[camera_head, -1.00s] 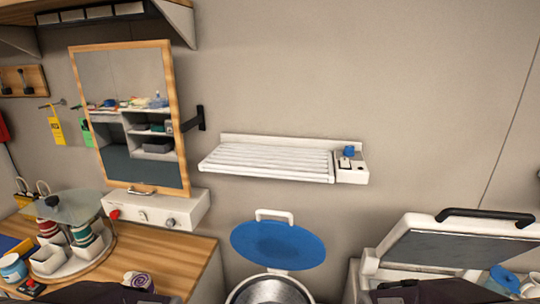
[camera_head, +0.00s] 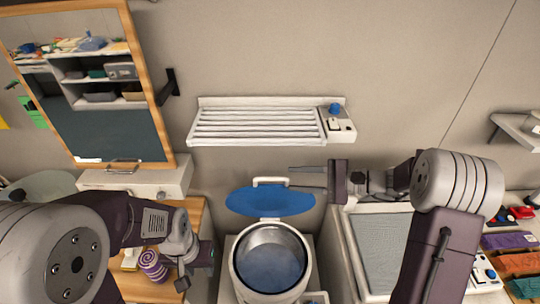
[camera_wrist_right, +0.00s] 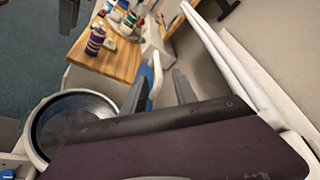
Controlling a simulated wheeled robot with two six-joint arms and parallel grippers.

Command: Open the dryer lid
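The round blue lid (camera_head: 270,201) is raised at the back of the open metal drum (camera_head: 270,262), and the drum's inside shows. A white handle (camera_head: 270,182) stands at the lid's top edge. My right gripper (camera_head: 305,180) comes in from the right, close beside the handle and lid. In the right wrist view its two fingers (camera_wrist_right: 158,92) are apart, and the white handle (camera_wrist_right: 156,76) shows between them in the picture. I cannot tell whether they touch it. My left gripper (camera_head: 190,275) is low over the wooden counter, left of the drum. Its fingers are small and partly hidden.
A white slatted rack (camera_head: 262,125) is on the wall above the lid. A grey-topped white unit (camera_head: 385,245) stands right of the drum. The wooden counter (camera_head: 190,215) with a purple roll (camera_head: 153,265) lies left. A framed mirror (camera_head: 95,85) hangs upper left.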

